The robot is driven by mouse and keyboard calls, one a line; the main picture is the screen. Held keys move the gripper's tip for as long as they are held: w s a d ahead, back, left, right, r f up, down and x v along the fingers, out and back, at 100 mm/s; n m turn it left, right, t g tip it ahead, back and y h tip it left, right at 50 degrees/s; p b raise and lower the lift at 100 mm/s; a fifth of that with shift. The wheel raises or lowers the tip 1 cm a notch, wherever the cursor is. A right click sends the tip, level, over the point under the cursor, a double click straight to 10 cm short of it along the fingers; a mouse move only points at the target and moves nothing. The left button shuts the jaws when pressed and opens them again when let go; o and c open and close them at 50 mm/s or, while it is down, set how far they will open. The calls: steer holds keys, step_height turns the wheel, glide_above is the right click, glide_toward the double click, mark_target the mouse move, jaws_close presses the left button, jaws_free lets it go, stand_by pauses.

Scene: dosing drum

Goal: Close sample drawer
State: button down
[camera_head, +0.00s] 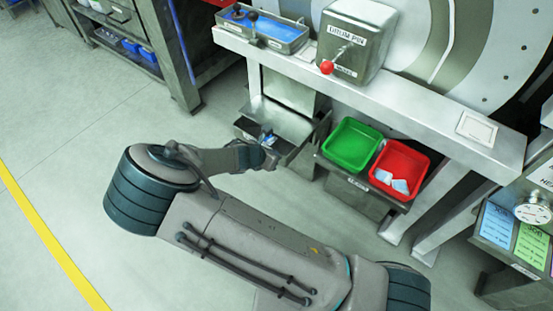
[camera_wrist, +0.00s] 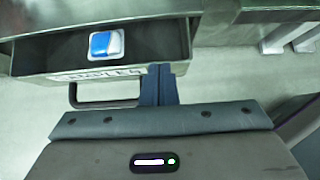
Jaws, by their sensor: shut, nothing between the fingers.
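The sample drawer (camera_wrist: 88,52) is a grey metal drawer with a label and a dark bar handle (camera_wrist: 102,104) on its front. It stands pulled out in the wrist view, with a blue and white item (camera_wrist: 106,44) inside. In the head view the drawer (camera_head: 284,148) sticks out below the bench, partly hidden by my arm. My gripper (camera_wrist: 160,70) is shut with nothing between its fingers. Its fingertips are at the drawer front, right of the handle and over the label's end. I cannot tell whether they touch it. In the head view the fingertips are hard to make out.
A green bin (camera_head: 352,145) and a red bin (camera_head: 400,168) with pale packets stand on a shelf right of the drawer. A bench (camera_head: 440,125) runs above, carrying a blue-lined tray (camera_head: 262,27) and a drum pin box (camera_head: 355,35). The floor left of the drawer is clear.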

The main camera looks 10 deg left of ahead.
steer(key=shift+w, duration=0.2)
steer(key=shift+d, duration=0.1)
